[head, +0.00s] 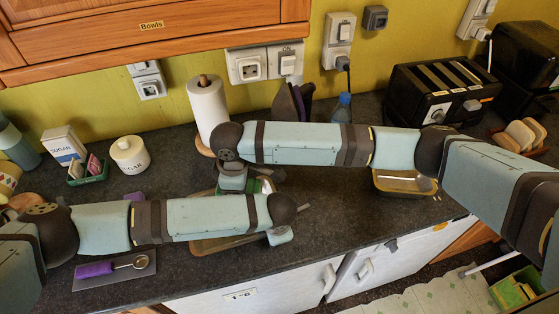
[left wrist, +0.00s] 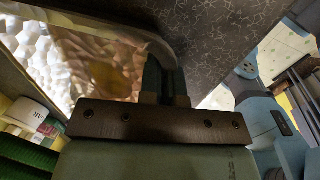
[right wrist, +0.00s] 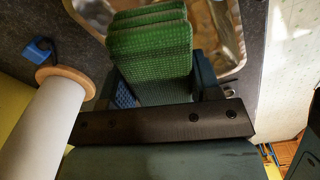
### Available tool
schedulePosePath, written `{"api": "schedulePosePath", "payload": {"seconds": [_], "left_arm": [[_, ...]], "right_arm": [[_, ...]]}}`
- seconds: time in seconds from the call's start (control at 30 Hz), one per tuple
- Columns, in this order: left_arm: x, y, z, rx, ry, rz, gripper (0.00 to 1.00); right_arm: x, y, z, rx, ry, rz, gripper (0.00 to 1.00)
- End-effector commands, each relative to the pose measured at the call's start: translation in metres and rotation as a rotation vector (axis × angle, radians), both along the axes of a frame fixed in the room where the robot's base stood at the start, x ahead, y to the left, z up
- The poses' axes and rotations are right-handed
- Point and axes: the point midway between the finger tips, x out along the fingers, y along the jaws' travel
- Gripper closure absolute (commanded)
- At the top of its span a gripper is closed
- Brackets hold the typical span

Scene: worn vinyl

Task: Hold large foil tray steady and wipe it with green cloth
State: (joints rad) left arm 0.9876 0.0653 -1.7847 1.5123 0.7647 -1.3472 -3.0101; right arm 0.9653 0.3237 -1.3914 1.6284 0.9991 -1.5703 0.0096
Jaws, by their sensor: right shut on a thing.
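The large foil tray (head: 215,244) lies on the dark counter, mostly hidden under my arms in the head view. Its crinkled, shiny inside fills the upper left of the left wrist view (left wrist: 85,65). My left gripper (left wrist: 167,85) is at the tray's rim, its fingers close together on the edge. The green cloth (right wrist: 150,50), folded in layers, is between the fingers of my right gripper (right wrist: 158,88). Part of the tray (right wrist: 232,35) shows beyond the cloth. In the head view my right gripper (head: 232,180) is over the tray's back part.
A paper towel roll (head: 207,105) stands close behind my right gripper. A smaller foil tray (head: 405,183) lies to the right, below the toaster (head: 440,90). A sugar jar (head: 129,155) and a green packet holder (head: 88,172) stand left. A purple-handled utensil (head: 97,269) lies front left.

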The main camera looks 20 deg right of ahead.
Motion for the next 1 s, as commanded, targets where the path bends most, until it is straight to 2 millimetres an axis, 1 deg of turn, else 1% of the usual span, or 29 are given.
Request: {"api": "schedulePosePath", "payload": {"seconds": [0.03, 0.1, 0.2, 0.3, 0.47, 0.8, 1.0], "left_arm": [[0.000, 0.000, 0.000, 0.000, 0.000, 0.000, 1.00], [0.000, 0.000, 0.000, 0.000, 0.000, 0.000, 1.00], [0.000, 0.000, 0.000, 0.000, 0.000, 0.000, 1.00], [0.000, 0.000, 0.000, 0.000, 0.000, 0.000, 1.00], [0.000, 0.000, 0.000, 0.000, 0.000, 0.000, 1.00], [0.000, 0.000, 0.000, 0.000, 0.000, 0.000, 1.00], [0.000, 0.000, 0.000, 0.000, 0.000, 0.000, 1.00]], "right_arm": [[-0.001, 0.017, -0.009, 0.000, 0.000, 0.070, 0.61], [-0.003, 0.033, -0.021, 0.001, -0.001, 0.164, 0.61], [-0.005, 0.049, -0.032, 0.001, -0.001, 0.261, 0.61], [-0.006, 0.057, -0.039, 0.000, 0.000, 0.314, 0.61], [-0.007, 0.060, -0.049, 0.001, 0.001, 0.331, 0.61], [-0.007, 0.059, -0.083, 0.001, 0.002, 0.330, 0.61], [-0.007, 0.059, -0.096, 0.001, 0.001, 0.329, 0.61]]}}
